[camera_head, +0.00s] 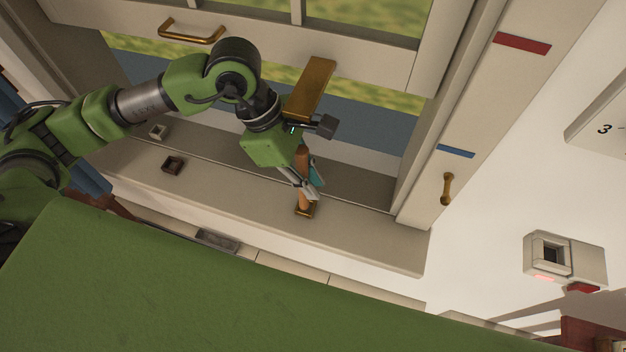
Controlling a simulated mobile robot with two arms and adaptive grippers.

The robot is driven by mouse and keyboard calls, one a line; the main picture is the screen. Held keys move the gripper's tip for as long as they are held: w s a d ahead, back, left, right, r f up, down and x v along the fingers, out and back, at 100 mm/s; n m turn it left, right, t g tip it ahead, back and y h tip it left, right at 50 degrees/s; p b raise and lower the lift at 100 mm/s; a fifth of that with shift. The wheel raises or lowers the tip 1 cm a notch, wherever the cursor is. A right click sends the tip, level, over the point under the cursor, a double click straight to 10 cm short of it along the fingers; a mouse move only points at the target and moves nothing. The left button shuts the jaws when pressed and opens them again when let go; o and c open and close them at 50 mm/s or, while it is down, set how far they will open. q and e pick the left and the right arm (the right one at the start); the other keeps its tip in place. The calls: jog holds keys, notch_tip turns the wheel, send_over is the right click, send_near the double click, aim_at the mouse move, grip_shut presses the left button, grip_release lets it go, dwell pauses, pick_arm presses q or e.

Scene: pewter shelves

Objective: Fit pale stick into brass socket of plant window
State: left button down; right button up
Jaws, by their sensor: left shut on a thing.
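My left gripper (309,187) is shut on a stick (303,160) over the sill of the window. The stick looks tan-brown and stands roughly upright, with its middle partly hidden by the fingers. Its lower end is at the small brass socket (306,211) on the sill. I cannot tell whether the end is seated inside or only resting at the opening. My right gripper is not in view.
The raised window sash (375,50) has a brass handle (191,32); a flat brass piece (310,88) projects beside my wrist. The right frame carries a red strip (522,43), a blue strip (456,151) and a brass hook (448,188). A wall box (590,259) is at right.

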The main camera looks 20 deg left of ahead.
pick_arm(q)
jog(key=f+p, duration=0.1)
jog(key=w+f, duration=0.1)
jog(key=shift+f+p, duration=0.35)
jog(key=shift+f, duration=0.4)
jog(key=shift+f, duration=0.15)
jog(key=c, duration=2.4)
grip_release()
jog(key=shift+c, duration=0.2)
jog(key=o, duration=0.4)
